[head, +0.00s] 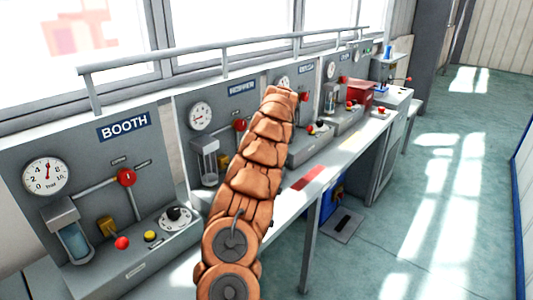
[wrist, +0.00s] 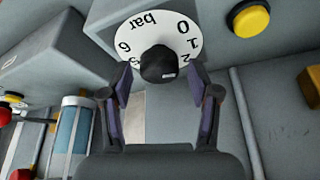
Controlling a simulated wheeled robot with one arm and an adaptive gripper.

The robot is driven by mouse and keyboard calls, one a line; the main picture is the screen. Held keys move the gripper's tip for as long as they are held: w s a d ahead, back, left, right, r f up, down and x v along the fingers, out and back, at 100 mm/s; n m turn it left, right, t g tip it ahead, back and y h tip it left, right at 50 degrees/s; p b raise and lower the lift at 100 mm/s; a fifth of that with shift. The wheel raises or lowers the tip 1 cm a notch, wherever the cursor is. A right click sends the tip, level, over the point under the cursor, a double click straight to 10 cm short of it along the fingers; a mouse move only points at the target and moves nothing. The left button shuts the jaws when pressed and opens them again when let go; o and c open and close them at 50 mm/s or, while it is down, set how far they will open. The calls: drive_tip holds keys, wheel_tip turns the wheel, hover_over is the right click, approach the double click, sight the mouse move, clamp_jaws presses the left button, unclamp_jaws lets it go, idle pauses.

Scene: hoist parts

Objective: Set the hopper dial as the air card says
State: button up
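In the head view the hopper station has a HOPPER sign (head: 242,88), a round gauge (head: 200,115) and a red knob (head: 240,125). My arm hides its lower right part, and my gripper is not visible there. In the wrist view a white dial plate (wrist: 120,40) marked "bar", with 0, 1, 2 and 5, 6 readable, appears upside down. A black knob (wrist: 158,64) sits at its centre. My gripper (wrist: 162,80) is open, its fingers on either side of the knob with gaps showing. The dial's station label is out of the wrist view. I cannot make out an air card.
The booth station (head: 125,122) stands at the left, with more stations beyond the hopper. A rail (head: 225,62) runs above the panels. In the wrist view a yellow button (wrist: 251,20) and a clear cylinder (wrist: 70,135) flank the dial. The floor (head: 440,200) at right is clear.

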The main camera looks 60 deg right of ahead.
drive_tip(key=shift+r, duration=0.1)
drive_tip(key=v, duration=1.1)
drive_tip(key=shift+s+a+r, duration=0.15)
drive_tip(key=shift+a+r, duration=0.05)
drive_tip(key=shift+r, duration=0.15)
